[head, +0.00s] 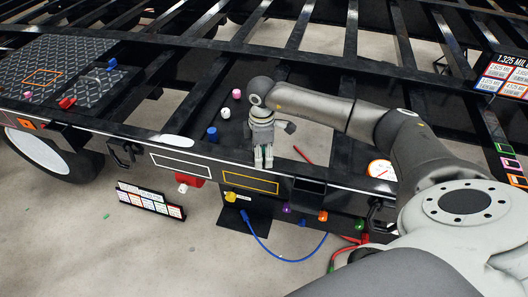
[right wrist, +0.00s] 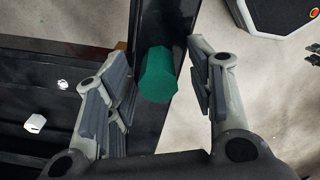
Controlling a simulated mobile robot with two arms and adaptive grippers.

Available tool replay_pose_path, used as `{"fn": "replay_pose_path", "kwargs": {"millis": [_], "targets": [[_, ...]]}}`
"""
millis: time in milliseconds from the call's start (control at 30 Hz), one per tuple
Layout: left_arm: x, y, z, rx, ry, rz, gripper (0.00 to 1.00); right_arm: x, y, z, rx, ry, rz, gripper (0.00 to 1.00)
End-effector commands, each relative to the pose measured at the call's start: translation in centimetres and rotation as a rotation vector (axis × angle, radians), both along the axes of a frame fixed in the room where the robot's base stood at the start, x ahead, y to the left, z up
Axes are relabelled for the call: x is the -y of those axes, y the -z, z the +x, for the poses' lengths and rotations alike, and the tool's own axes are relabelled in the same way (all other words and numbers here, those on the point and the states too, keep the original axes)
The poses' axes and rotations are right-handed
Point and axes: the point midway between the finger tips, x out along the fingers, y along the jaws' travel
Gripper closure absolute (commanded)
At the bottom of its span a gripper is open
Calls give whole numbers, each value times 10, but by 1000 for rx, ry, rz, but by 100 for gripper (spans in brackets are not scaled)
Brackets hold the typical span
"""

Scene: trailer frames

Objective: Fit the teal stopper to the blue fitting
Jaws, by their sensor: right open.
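The teal stopper (right wrist: 158,75) shows in the right wrist view as a faceted green-teal piece over a black beam, between the fingers of my right gripper (right wrist: 160,85). Clear gaps show on both sides of it. In the head view my right gripper (head: 263,160) points down at the front rail, open, and the stopper cannot be made out there. A blue piece (head: 302,222) also sits below the rail. I cannot tell which is the blue fitting. My left gripper is not in view.
A pink piece (head: 236,94), a red one (head: 67,102) and a red stick (head: 301,154) lie on the black frame. A label board (head: 150,200) stands at left. A blue cable (head: 275,256) hangs below the rail. The floor at lower left is mostly clear.

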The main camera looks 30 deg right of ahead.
Motion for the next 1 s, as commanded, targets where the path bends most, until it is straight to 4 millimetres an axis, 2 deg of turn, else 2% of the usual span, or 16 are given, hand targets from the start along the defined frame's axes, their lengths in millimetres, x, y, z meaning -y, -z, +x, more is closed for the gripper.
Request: {"fn": "replay_pose_path", "kwargs": {"millis": [333,700,1000], "targets": [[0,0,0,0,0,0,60,0,1,0,1,0,0,50],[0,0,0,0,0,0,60,0,1,0,1,1,0,96],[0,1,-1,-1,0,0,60,0,-1,1,2,1,0,96]]}}
